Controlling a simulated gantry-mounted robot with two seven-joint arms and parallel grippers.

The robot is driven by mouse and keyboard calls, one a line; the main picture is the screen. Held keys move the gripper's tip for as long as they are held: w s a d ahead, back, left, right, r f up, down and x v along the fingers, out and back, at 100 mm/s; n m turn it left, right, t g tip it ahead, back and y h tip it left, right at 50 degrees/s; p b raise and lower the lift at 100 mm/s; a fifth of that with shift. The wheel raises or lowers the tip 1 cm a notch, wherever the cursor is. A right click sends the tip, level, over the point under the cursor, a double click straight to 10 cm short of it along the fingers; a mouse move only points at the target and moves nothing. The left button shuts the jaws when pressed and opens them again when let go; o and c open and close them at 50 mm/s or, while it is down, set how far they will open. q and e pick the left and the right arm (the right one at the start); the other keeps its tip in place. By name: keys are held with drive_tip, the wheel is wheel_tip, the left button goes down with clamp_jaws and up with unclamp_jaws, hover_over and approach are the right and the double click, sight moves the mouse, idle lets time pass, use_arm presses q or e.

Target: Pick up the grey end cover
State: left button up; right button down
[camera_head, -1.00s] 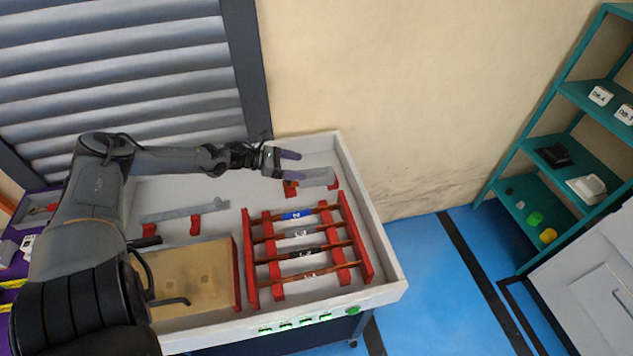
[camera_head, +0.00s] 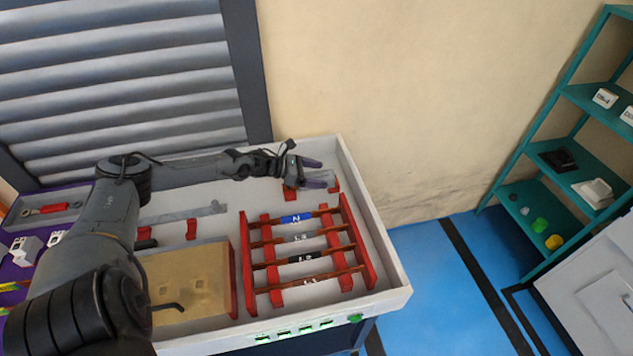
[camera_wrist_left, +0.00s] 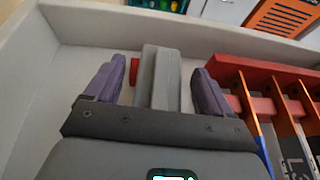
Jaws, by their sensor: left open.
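The grey end cover (camera_wrist_left: 160,80) is a long plain grey block resting over red supports in the back right corner of the white tray (camera_head: 385,240). My left gripper (camera_head: 316,173) is open over it. In the left wrist view the cover lies between the two purple fingers, with a gap on each side, and neither finger visibly touches it. In the head view the gripper mostly hides the cover. Its exact height above the cover is hard to tell. My right gripper is not in view.
A red rack (camera_head: 367,262) with several labelled copper bars stands just in front of the cover, near the right finger in the wrist view. A longer grey bar (camera_head: 180,214) and a tan block (camera_head: 190,275) lie to the left. The tray wall is close behind.

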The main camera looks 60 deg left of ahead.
use_arm(q)
drive_tip(key=c, duration=1.1)
